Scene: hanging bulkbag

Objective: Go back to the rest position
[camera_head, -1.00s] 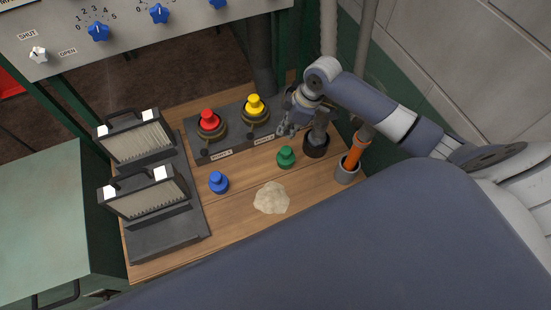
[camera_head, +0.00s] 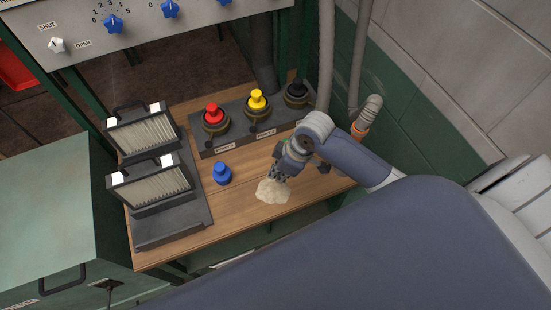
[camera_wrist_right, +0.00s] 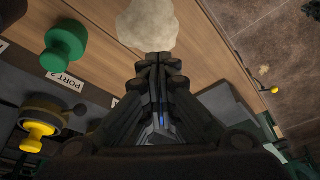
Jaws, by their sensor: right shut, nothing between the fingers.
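My right gripper (camera_head: 275,178) is shut and empty, low over the wooden table (camera_head: 233,205), with its fingertips beside the pale beige heap (camera_head: 271,192). In the right wrist view its closed fingers (camera_wrist_right: 158,68) point at the heap (camera_wrist_right: 148,22); I cannot tell whether they touch it. My right forearm (camera_head: 345,160) reaches in from the right. My left gripper is not in view.
A blue knob-shaped piece (camera_head: 222,174) stands on the table; a green one (camera_wrist_right: 65,47) shows in the wrist view. Two filter panels (camera_head: 142,135) (camera_head: 150,187) stand at left.

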